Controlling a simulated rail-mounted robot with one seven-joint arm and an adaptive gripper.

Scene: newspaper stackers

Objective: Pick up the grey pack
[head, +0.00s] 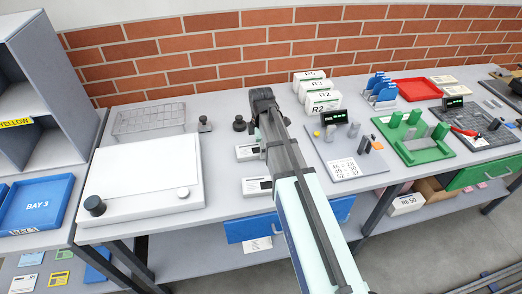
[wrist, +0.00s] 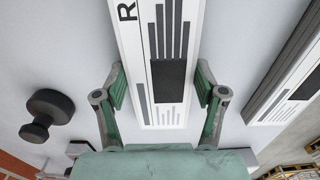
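In the wrist view, my gripper (wrist: 160,86) is open, its two green-padded fingers on either side of a pale pack (wrist: 143,12). This pack has a white label face with black bars, a dark square and a letter R. Narrow gaps show between pads and pack. A second labelled pack with a dark grey side (wrist: 283,62) lies to the right. In the head view, two flat labelled packs, one farther back (head: 246,153) and one nearer (head: 252,187), lie left of my arm, which partly covers them. I cannot tell which pack is the grey one.
A dark knob-topped object (wrist: 45,115) stands left of my gripper. In the head view, a white board (head: 143,160) fills the left bench. White R-marked packs (head: 320,96) stand behind my arm, with a grey board (head: 345,150) and green tray (head: 414,145) to the right.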

